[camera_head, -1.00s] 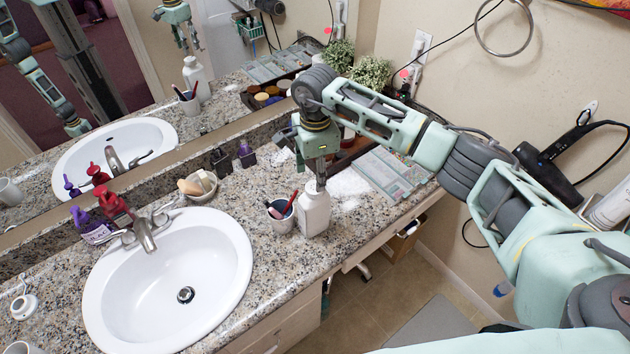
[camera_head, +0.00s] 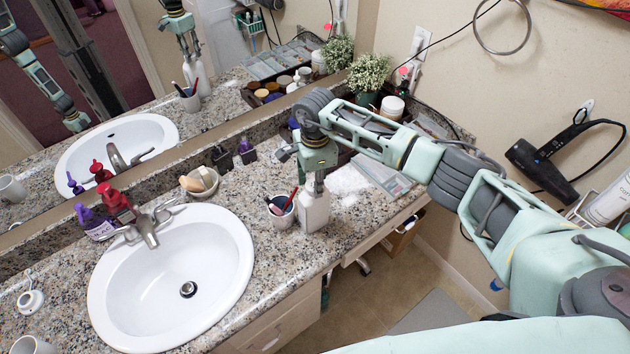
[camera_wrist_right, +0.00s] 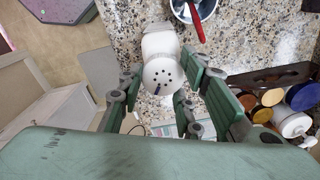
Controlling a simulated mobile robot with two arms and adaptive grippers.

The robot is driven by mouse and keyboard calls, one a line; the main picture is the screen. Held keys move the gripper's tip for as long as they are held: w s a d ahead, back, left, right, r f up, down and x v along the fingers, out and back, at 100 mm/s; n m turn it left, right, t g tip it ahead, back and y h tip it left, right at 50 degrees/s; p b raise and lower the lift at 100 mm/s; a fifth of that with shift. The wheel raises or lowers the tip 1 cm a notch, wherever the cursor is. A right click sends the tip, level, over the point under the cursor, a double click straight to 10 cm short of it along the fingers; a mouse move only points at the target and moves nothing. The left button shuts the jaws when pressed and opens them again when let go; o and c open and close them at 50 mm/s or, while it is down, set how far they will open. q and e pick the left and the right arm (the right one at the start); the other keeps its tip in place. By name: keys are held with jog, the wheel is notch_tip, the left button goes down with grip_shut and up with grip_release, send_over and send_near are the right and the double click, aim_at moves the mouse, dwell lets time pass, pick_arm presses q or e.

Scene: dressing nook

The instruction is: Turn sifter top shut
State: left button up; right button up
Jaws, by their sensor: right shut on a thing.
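The white sifter bottle (camera_head: 313,211) stands upright on the granite counter, right of the sink. Its white sifter top (camera_wrist_right: 163,76), with several small dark holes showing, faces the camera in the right wrist view. My right gripper (camera_head: 315,186) comes down from above onto the bottle's upper end. In the wrist view, the right gripper's fingers (camera_wrist_right: 160,86) are on both sides of the top and shut on it. The exact contact is partly hidden in the head view. My left gripper does not show directly.
A cup (camera_head: 280,211) with a red-handled brush stands close to the bottle's left. The sink (camera_head: 228,262) is further left. A tray of jars (camera_wrist_right: 268,100) and a palette (camera_head: 382,176) lie nearby. A mirror (camera_head: 150,62) backs the counter. The counter's front edge is close.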

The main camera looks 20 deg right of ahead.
jog(key=c, duration=0.3)
jog(key=shift+m+b, duration=0.3)
jog(key=shift+b, duration=0.05)
jog(key=m+b, duration=0.1)
jog(key=m, duration=0.1)
jog(key=m+b, duration=0.1)
jog(key=b, duration=0.1)
jog(key=shift+a+f+m, duration=0.1)
jog(key=shift+f+m, duration=0.1)
jog(key=shift+m, duration=0.2)
jog(key=m+b, duration=0.2)
jog(key=m, duration=0.1)
jog(key=shift+m+b, duration=0.3)
jog(key=shift+w+a+r+m+b, duration=0.1)
jog(key=shift+m+b, duration=0.4)
jog(key=shift+m, duration=0.45)
jog(key=shift+a+r+m+b, duration=0.1)
jog(key=shift+m+b, duration=0.4)
jog(key=shift+m, duration=0.45)
jog(key=o, duration=1.1)
jog(key=shift+c, duration=0.2)
